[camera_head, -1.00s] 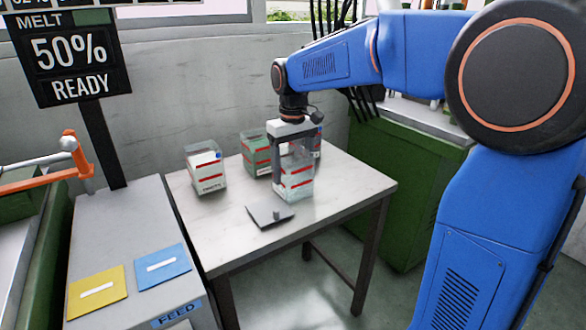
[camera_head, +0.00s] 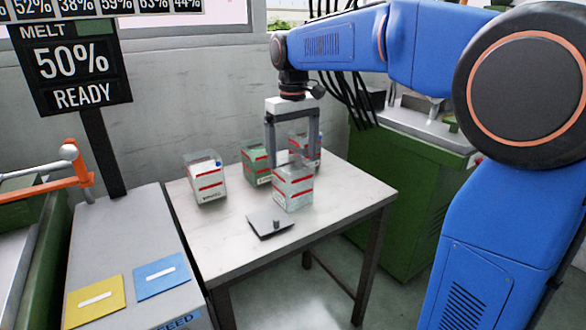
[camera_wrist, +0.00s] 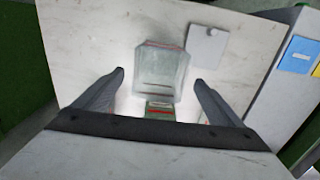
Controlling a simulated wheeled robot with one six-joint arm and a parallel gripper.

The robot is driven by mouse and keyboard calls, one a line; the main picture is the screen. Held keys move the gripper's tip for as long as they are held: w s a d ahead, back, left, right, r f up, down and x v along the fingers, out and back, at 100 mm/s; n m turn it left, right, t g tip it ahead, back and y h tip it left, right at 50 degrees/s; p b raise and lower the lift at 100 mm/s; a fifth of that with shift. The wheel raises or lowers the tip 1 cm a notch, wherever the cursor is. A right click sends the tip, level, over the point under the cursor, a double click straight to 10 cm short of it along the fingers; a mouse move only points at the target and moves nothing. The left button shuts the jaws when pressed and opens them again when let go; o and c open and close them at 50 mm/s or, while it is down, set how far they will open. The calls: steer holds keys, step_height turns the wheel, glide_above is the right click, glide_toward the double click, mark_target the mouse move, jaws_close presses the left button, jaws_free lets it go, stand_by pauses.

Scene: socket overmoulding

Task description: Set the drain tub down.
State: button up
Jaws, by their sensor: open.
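The drain tub, a clear box with red stripes (camera_head: 293,188), stands upright on the table (camera_head: 340,195) in the head view. In the wrist view the tub (camera_wrist: 162,68) is seen from above, beyond the fingertips. My gripper (camera_head: 289,168) is open, above the tub and slightly behind it, holding nothing. The wrist view shows both fingers (camera_wrist: 160,78) spread apart with the tub between and ahead of them. Which tub label this is cannot be read.
Similar striped tubs stand behind: one at left (camera_head: 206,180), a green one (camera_head: 256,163) and one at right (camera_head: 310,146). A grey lid with a knob (camera_head: 270,224) lies just in front. A feed bench with yellow (camera_head: 96,297) and blue (camera_head: 161,276) cards is at left.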

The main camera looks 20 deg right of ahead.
steer(key=shift+r, duration=2.1)
